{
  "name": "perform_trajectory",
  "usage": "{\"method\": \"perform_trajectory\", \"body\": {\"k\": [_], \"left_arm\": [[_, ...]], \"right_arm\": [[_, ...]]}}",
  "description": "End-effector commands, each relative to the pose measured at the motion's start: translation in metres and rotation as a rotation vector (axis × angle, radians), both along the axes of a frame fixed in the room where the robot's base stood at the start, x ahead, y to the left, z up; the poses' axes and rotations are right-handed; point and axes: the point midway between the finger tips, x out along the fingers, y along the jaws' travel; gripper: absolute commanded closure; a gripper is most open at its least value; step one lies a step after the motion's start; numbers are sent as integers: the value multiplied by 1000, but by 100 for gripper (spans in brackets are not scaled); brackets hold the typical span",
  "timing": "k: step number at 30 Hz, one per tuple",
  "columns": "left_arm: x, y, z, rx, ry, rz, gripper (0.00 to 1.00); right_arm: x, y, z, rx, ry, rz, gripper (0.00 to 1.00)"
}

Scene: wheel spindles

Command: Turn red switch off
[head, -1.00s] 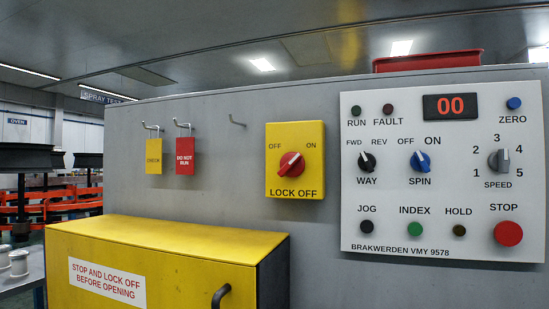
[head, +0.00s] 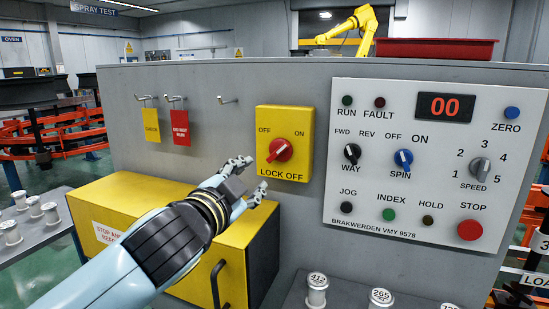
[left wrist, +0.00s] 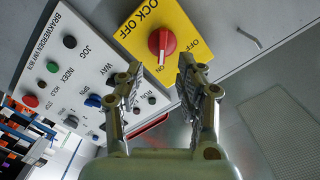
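The red switch (head: 280,150) is a rotary knob on a yellow LOCK OFF plate (head: 284,113), fixed to the grey cabinet front. Its handle slants from lower left to upper right, the upper end toward the ON label. My left gripper (head: 250,178) is open and empty, to the lower left of the switch and apart from it. In the left wrist view the red switch (left wrist: 161,42) shows beyond the spread fingers of the gripper (left wrist: 158,75). My right gripper is not in view.
The white control panel (head: 350,205) with knobs and buttons is right of the plate. Yellow and red tags (head: 180,127) hang on hooks at left. A yellow box (head: 130,195) juts out below, behind my left arm. Numbered spindles (head: 317,290) stand at the bottom.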

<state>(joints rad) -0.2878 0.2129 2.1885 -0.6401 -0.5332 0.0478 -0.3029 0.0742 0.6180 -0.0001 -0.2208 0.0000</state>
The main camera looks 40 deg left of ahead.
Motion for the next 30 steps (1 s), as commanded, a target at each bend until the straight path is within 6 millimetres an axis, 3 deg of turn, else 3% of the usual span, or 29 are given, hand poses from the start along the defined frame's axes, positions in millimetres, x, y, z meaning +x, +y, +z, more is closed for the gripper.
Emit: {"method": "perform_trajectory", "body": {"k": [6,18,24,30], "left_arm": [[25,0,12,48,-47,-31,63],[97,17,12,44,-44,-30,63],[111,21,10,43,-42,-30,63],[113,21,9,43,-43,-30,63]], "right_arm": [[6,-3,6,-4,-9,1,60],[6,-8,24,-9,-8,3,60],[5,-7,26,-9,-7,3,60],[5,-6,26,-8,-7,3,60]]}}
